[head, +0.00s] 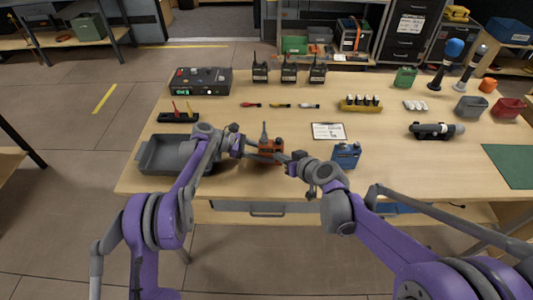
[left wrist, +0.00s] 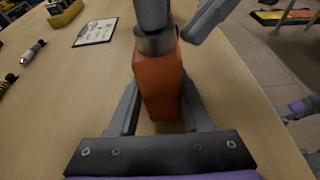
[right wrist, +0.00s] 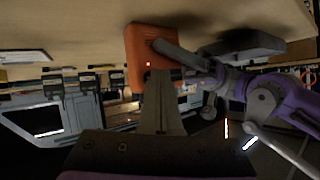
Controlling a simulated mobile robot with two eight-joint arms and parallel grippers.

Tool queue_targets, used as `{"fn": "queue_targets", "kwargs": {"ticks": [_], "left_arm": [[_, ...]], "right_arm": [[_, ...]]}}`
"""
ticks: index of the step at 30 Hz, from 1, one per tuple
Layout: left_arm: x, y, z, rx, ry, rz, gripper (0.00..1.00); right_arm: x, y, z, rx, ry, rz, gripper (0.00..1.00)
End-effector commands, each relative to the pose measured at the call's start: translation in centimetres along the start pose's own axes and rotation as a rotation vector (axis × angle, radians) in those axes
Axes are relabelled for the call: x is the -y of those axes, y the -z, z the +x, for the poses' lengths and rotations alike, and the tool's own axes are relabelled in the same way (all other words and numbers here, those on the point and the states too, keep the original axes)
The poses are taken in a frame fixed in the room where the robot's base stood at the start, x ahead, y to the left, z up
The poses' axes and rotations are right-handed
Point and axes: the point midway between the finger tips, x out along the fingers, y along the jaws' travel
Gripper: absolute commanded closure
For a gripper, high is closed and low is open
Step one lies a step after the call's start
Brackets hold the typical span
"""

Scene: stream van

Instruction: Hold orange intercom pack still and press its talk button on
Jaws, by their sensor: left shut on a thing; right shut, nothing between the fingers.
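The orange intercom pack (head: 271,145) stands on the table near its front edge, with a dark knob or antenna on top. It also shows in the left wrist view (left wrist: 158,82) and the right wrist view (right wrist: 138,42). My left gripper (head: 257,153) is shut on the pack, one finger on each side. My right gripper (head: 287,158) is shut and empty. Its fingertips (right wrist: 158,76) are at the pack's face, close below a small red light; I cannot tell if they touch. The talk button is not clearly visible.
A blue pack (head: 346,155) stands close right of my right gripper. A clipboard (head: 328,131) lies behind it. A grey tray (head: 150,165) sits at the left front. Several black radios (head: 289,72) stand at the back. The table's front edge is close.

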Motion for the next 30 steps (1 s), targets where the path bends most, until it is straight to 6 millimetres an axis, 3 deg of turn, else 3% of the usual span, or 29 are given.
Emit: {"fn": "queue_targets", "kwargs": {"ticks": [17,30], "left_arm": [[0.0,0.0,0.0,0.000,0.000,0.000,1.00],[0.0,0.0,0.0,-0.001,0.000,0.000,1.00]], "right_arm": [[0.6,-0.6,-0.9,0.000,0.000,0.000,1.00],[2.7,-2.7,-3.8,0.000,-0.001,-0.001,1.00]]}}
